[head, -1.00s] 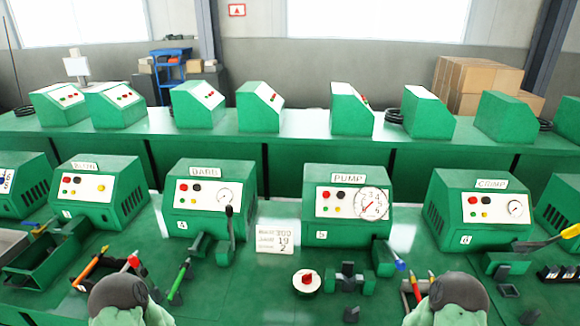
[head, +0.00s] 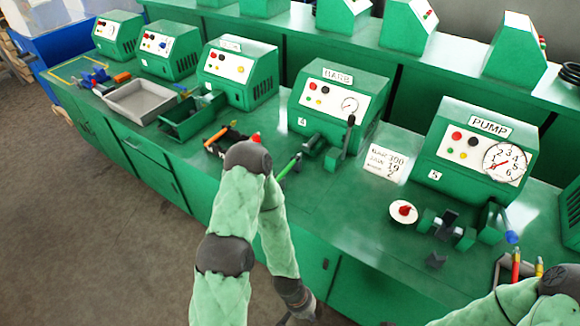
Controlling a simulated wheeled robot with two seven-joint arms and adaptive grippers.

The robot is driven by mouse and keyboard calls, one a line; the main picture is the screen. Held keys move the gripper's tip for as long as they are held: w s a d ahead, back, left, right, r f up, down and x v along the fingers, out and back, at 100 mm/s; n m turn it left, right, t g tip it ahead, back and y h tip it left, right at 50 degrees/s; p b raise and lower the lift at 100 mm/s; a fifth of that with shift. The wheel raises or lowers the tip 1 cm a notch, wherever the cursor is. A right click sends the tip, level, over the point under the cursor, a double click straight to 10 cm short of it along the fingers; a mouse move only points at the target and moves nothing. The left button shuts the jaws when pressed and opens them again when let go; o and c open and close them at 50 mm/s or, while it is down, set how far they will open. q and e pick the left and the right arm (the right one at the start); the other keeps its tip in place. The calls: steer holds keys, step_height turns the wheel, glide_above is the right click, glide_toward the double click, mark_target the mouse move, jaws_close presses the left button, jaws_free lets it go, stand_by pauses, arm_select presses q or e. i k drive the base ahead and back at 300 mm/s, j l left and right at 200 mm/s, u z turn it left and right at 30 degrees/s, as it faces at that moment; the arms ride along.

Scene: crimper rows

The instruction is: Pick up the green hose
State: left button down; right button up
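A green hose (head: 289,167) lies on the green bench in front of the BARB machine (head: 328,100), its upper end close to that machine's dark clamp block. My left arm is folded in front of the bench, and its elbow covers the bench just left of the hose. My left gripper (head: 300,318) hangs low at the bottom edge, below the hose and away from it. It is mostly cut off, so its fingers cannot be made out. My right arm shows at the lower right, with its gripper out of view.
A tray with an orange hose (head: 217,137) is left of my elbow. A grey bin (head: 142,101) and a green bin (head: 190,117) sit farther left. The PUMP machine (head: 474,150) and a sign card (head: 385,164) stand right. Open floor (head: 120,230) lies at lower left.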

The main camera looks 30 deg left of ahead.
mark_target(296, 158)
steer(key=u, duration=1.3)
